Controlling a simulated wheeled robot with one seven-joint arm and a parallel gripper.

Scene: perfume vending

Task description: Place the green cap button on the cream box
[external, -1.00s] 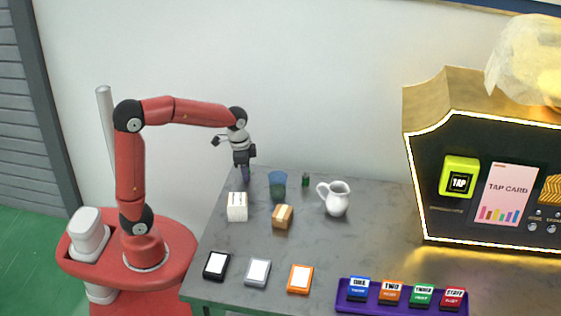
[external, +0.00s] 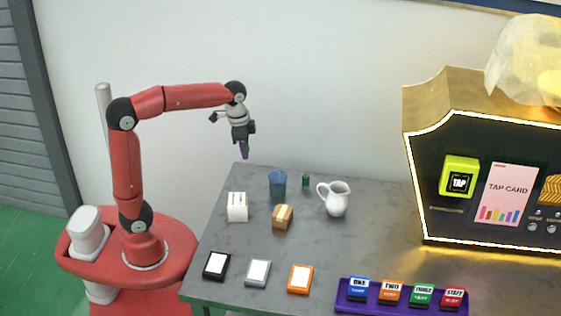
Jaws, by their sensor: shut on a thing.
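My gripper (external: 244,152) is raised above the table's back left corner, shut on a small dark purple thing (external: 245,155). That thing is too small to identify. The cream box (external: 237,207), pale with dark marks on top, stands on the table's left side, below my gripper and apart from it. A small dark green thing (external: 305,180), perhaps the green cap button, stands near the table's back edge, right of the blue cup. It is too small for me to make out a cap.
A blue cup (external: 278,186), a brown box (external: 282,217) and a white pitcher (external: 336,199) stand near the cream box. Black, grey and orange pads (external: 300,279) lie in front. A purple tray (external: 400,306) holds several coloured blocks. A lit vending machine (external: 470,140) stands right. The table's middle is clear.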

